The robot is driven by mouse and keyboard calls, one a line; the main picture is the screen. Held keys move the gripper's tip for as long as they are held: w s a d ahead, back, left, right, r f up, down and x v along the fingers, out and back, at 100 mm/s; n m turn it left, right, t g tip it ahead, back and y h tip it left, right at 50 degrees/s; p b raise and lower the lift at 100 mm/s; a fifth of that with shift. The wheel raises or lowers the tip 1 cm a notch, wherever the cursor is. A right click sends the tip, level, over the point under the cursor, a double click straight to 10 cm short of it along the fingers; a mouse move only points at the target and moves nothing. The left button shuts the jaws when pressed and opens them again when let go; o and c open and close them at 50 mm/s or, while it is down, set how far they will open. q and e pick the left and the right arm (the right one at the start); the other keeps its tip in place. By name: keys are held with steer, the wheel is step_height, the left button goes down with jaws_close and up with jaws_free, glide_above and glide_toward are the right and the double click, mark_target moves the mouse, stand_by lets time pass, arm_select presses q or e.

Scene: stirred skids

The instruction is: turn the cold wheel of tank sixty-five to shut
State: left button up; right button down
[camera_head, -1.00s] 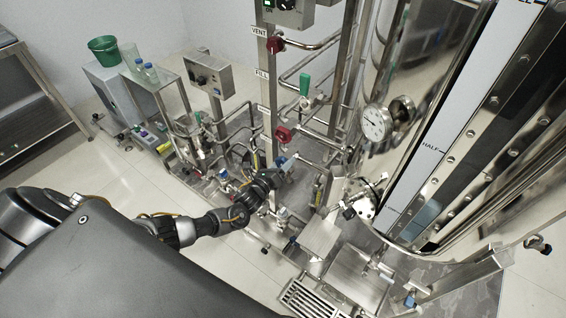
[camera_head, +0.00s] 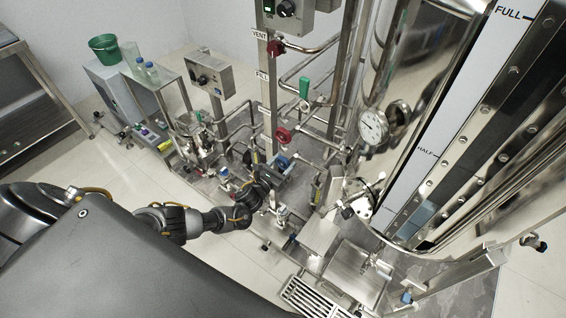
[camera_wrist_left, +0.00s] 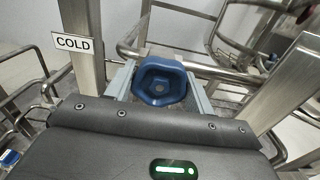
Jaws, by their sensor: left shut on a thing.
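The blue cold wheel (camera_wrist_left: 160,80) sits between the two fingers of my left gripper (camera_wrist_left: 161,88) in the left wrist view. The gripper is shut on the wheel, with a finger at each side of its rim. A "COLD" label (camera_wrist_left: 74,43) is on the steel post left of it. In the head view the wheel (camera_head: 283,162) shows as a small blue patch just beyond my left gripper (camera_head: 276,171), on the low pipework. The wheel's turn angle cannot be told. My right gripper is not in view.
The large steel tank (camera_head: 425,70) with a gauge (camera_head: 373,126) is at the right. Pipes crowd the gripper; the floor at left (camera_head: 110,180) is clear.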

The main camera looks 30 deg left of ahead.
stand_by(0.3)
arm_select(q)
steer(key=o, duration=1)
steer(key=shift+c, duration=0.2)
steer(key=s+a, duration=0.1)
steer(key=s, duration=0.9)
steer(key=shift+s+a, duration=0.3)
steer(key=shift+s, duration=0.1)
